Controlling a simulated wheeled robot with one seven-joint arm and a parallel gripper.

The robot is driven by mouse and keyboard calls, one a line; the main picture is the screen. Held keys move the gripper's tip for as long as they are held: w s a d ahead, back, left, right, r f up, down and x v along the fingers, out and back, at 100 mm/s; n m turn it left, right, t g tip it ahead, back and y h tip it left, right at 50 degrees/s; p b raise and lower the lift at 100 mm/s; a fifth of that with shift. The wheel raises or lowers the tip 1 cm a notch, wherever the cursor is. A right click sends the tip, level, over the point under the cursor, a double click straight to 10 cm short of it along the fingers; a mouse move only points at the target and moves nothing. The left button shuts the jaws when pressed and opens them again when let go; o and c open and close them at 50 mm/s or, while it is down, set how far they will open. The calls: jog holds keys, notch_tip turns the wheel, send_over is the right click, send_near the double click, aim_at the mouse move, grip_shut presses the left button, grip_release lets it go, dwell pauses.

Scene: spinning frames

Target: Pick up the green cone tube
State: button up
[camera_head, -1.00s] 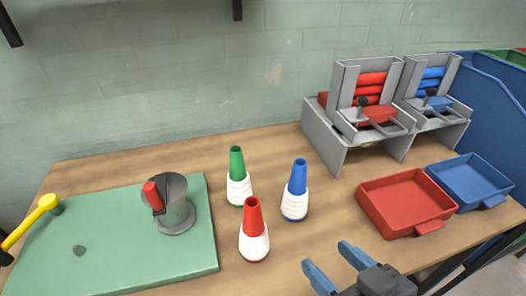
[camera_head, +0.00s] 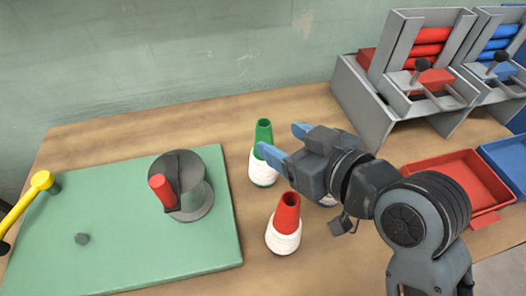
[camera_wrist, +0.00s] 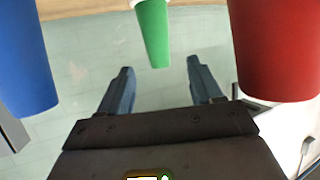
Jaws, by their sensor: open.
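The green cone tube (camera_head: 263,131), with white thread wound round its lower part, stands upright on the wooden table. My gripper (camera_head: 284,142) is open and empty, just right of the green tube's upper part. In the wrist view the green tube (camera_wrist: 153,35) hangs inverted in the picture, its narrow end between the lines of my two fingers (camera_wrist: 160,66). No contact is visible. The red cone tube (camera_head: 286,215) stands nearer the front; it also shows at right in the wrist view (camera_wrist: 278,50). The blue cone tube (camera_wrist: 25,55) is mostly hidden behind my gripper in the head view.
A green mat (camera_head: 110,255) at left carries a grey cup-like holder with a red part (camera_head: 185,190) and a yellow-handled tool (camera_head: 22,205). Grey racks (camera_head: 420,75) with red and blue rolls stand at back right. Red (camera_head: 465,180) and blue (camera_head: 508,160) trays lie at right.

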aim_at(259, 128)
jog(key=p+x, duration=0.1)
jog(key=x, duration=0.8)
jog(key=shift+d, duration=0.1)
jog(key=shift+c, duration=0.5)
grip_shut()
